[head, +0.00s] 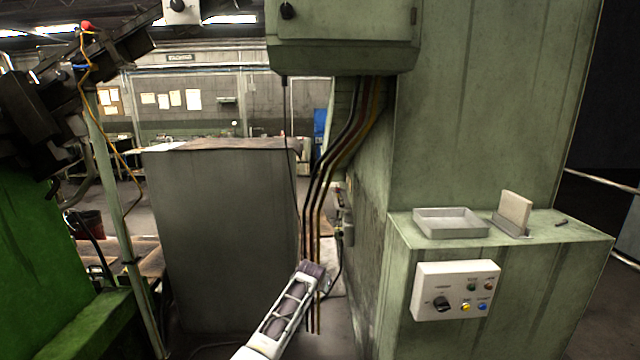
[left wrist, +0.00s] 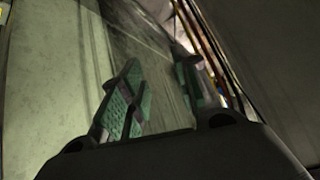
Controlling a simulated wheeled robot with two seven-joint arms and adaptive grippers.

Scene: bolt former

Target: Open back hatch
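My left arm reaches up from the bottom of the head view, and its gripper end (head: 316,278) is beside the hanging cables, left of the green machine (head: 480,110). In the left wrist view my left gripper (left wrist: 162,78) has its two green-padded fingers apart with nothing between them. A worn grey-green panel (left wrist: 70,55) lies beyond the fingers. A small handle-like fitting (head: 346,205) shows on the machine's narrow left side. I cannot tell which panel is the back hatch. My right gripper is in neither view.
Dark and copper cables (head: 325,185) hang from a green cabinet (head: 345,35) close to my left gripper. A large grey box (head: 225,240) stands to the left. A ledge at right holds a metal tray (head: 450,223), with a control panel (head: 457,290) below.

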